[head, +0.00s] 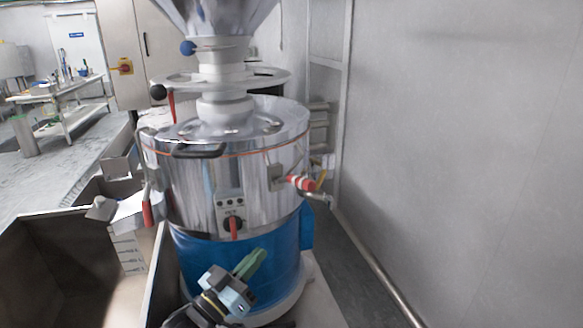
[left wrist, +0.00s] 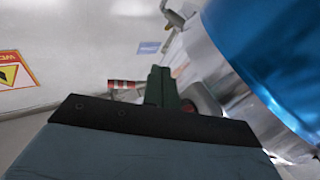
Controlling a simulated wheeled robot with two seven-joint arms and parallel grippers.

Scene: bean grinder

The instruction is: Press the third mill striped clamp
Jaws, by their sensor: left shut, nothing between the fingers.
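The mill (head: 185,185) is a shiny steel drum on a blue base, with a steel hopper above. A red-and-white clamp (head: 301,183) sticks out from the right side of its drum. In the left wrist view, a small red-and-white striped piece (left wrist: 122,85) shows just left of the fingers; I cannot tell for sure that it is the same clamp. My left gripper (head: 258,256) is shut and empty, in front of the blue base, below the clamp and apart from it. Its green fingers (left wrist: 160,88) also show in the left wrist view. My right gripper is not in view.
A red-handled clamp (head: 147,212) hangs on the mill's left side. A red switch (head: 232,226) is on its front panel. A steel bin (head: 50,262) stands at the left. A pale wall (head: 465,150) closes off the right, with a narrow strip of floor before it.

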